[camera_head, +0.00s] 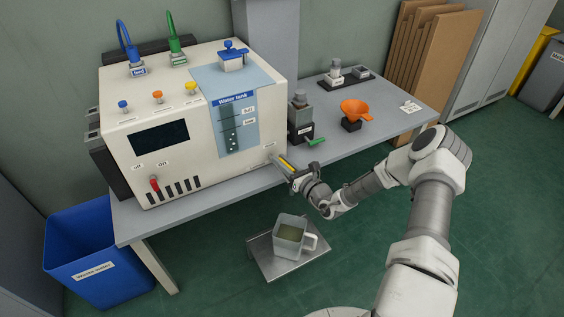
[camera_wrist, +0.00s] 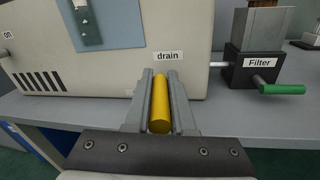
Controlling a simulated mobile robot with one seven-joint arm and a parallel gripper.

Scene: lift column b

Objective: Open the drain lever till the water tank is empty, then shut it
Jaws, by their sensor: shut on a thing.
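The water tank gauge (camera_head: 231,127) is a dark strip under a blue "Water tank" label on the front of a cream machine (camera_head: 183,130). The yellow drain lever (camera_head: 287,163) is at the machine's lower right corner, under a "drain" label (camera_wrist: 167,56). My gripper (camera_head: 284,165) is shut on the lever; in the wrist view the yellow handle (camera_wrist: 160,108) lies between both fingers and points toward the camera. A clear jug (camera_head: 291,235) with murky liquid stands on a low metal stand below. The water level in the gauge is too small to read surely.
A filter block (camera_head: 301,122) with a green handle (camera_head: 316,142) stands right of the machine. An orange funnel (camera_head: 355,110) is further right on the table. A blue "Waste water" bin (camera_head: 92,255) stands on the floor at left. Green floor is open around the stand.

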